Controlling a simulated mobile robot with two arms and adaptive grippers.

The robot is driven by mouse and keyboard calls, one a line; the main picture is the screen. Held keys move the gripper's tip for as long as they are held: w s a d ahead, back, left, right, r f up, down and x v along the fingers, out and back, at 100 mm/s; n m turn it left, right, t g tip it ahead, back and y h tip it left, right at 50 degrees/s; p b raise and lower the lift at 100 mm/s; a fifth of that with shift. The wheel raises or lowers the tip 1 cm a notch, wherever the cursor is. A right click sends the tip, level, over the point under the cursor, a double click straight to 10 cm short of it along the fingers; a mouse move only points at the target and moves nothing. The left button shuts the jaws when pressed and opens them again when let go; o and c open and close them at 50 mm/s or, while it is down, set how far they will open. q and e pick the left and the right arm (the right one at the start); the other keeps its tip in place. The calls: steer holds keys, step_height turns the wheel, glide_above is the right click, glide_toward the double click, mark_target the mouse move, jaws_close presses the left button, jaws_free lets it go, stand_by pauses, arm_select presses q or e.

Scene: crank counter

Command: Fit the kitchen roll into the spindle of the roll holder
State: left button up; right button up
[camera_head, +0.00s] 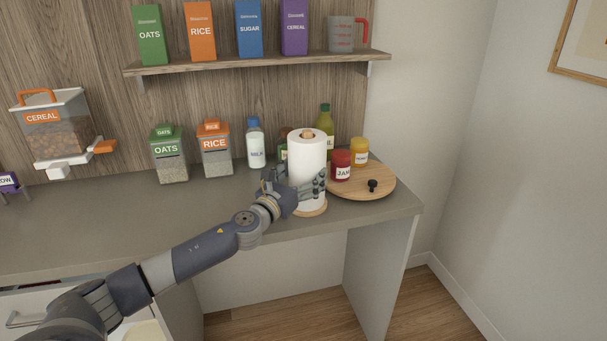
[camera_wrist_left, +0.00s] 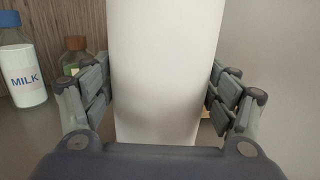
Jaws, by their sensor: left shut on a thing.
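The kitchen roll (camera_head: 307,160) is a white upright cylinder near the front right of the counter. My left gripper (camera_head: 294,193) is shut around its lower half; in the left wrist view the roll (camera_wrist_left: 165,70) stands between both fingers (camera_wrist_left: 160,100). The roll holder shows as a round wooden base (camera_head: 313,209) under the roll and a wooden spindle tip (camera_head: 307,133) at the roll's top. The roll appears to be around the spindle. The gripper hides part of the roll's lower end, so I cannot tell whether it touches the base. My right gripper is not in view.
A round wooden board (camera_head: 365,186) with a red jam jar (camera_head: 341,165) and a yellow-lidded jar (camera_head: 359,152) is close on the right. A milk bottle (camera_head: 255,145) and a green bottle (camera_head: 325,122) stand behind. The counter's left front is clear. A shelf (camera_head: 260,62) hangs above.

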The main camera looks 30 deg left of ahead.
arm_select(q)
steer(key=shift+d+f, duration=0.1)
steer(key=shift+f, duration=0.15)
steer(key=o, duration=1.4)
steer(key=shift+c, duration=0.2)
steer(key=shift+s, duration=0.1)
steer(key=shift+s+f, duration=0.1)
steer(key=shift+s, duration=0.5)
steer(key=s, duration=1)
steer(key=shift+s+d+f, duration=0.25)
steer(key=shift+s+f, duration=0.05)
steer(key=shift+f, duration=0.05)
